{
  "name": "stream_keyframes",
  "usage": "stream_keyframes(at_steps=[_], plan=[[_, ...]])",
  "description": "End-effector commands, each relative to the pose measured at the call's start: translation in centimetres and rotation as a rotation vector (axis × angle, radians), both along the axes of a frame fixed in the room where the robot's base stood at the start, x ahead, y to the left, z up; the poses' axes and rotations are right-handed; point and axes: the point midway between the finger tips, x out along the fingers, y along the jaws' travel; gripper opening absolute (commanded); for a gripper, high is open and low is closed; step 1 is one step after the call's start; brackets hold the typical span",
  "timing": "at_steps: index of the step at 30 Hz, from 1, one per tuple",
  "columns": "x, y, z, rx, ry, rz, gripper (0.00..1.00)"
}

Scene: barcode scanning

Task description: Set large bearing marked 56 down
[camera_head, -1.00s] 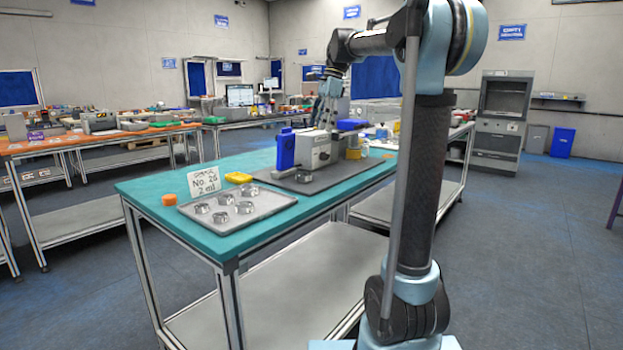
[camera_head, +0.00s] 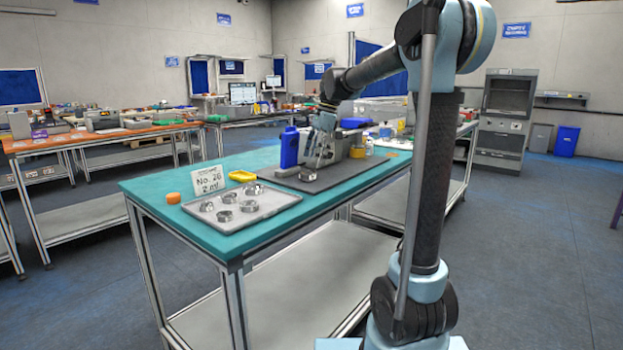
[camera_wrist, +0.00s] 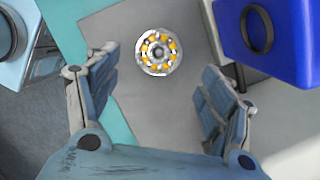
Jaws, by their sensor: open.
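A bearing with a metal ring and orange-yellow parts (camera_wrist: 158,51) lies flat on the dark grey mat (camera_wrist: 118,25) in the wrist view. In the head view it is a small ring (camera_head: 307,176) near the mat's front edge. No mark 56 is readable on it. My gripper (camera_wrist: 160,68) is open above the mat, its fingers apart on either side of the bearing in the wrist view, with a gap on both sides. In the head view my gripper (camera_head: 317,160) hangs low in front of the grey machine.

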Motion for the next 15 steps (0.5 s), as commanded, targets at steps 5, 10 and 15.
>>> stream_keyframes(at_steps=[5,10,15], plan=[[-0.4,0.8,-1.6,0.0,-0.001,0.002,0.74],[-0.8,1.5,-3.7,0.0,0.0,-0.001,0.74],[-0.9,1.7,-4.8,0.0,0.0,-0.002,0.74]])
